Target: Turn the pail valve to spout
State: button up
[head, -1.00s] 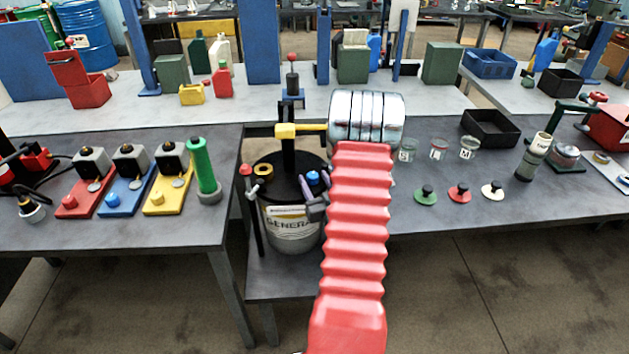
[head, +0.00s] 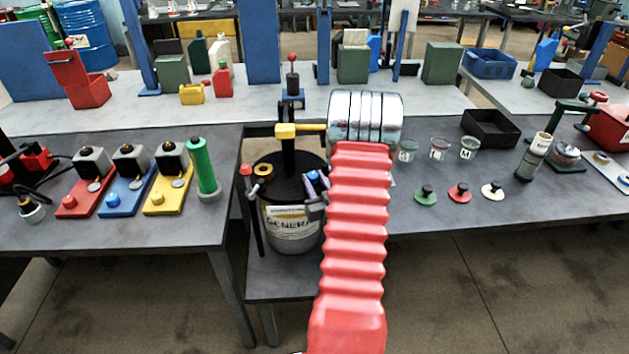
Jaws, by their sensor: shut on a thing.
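A small blue valve knob (head: 312,176) sits at the lid's right side. My gripper (head: 315,185) is at this knob and shut on it; the jaws are small and partly cover it. My arm hides the pail's right side. The pail's spout cannot be told apart clearly.
A red-topped rod (head: 246,172) stands at the pail's left. Red, blue and yellow bases (head: 168,197) and a green cylinder (head: 201,166) stand on the left table. Jars (head: 438,148) and colored caps (head: 458,193) stand on the right.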

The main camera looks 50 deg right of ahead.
jog(key=shift+w+a+m+g+h, duration=0.15)
jog(key=shift+w+m+g+h, duration=0.05)
jog(key=shift+m+g+h, duration=0.7)
jog(key=shift+w+a+m+g+h, duration=0.15)
jog(key=shift+m+g+h, duration=1.65)
jog(key=shift+g+h, duration=0.3)
jog(key=o, duration=1.1)
jog(key=shift+c, duration=0.2)
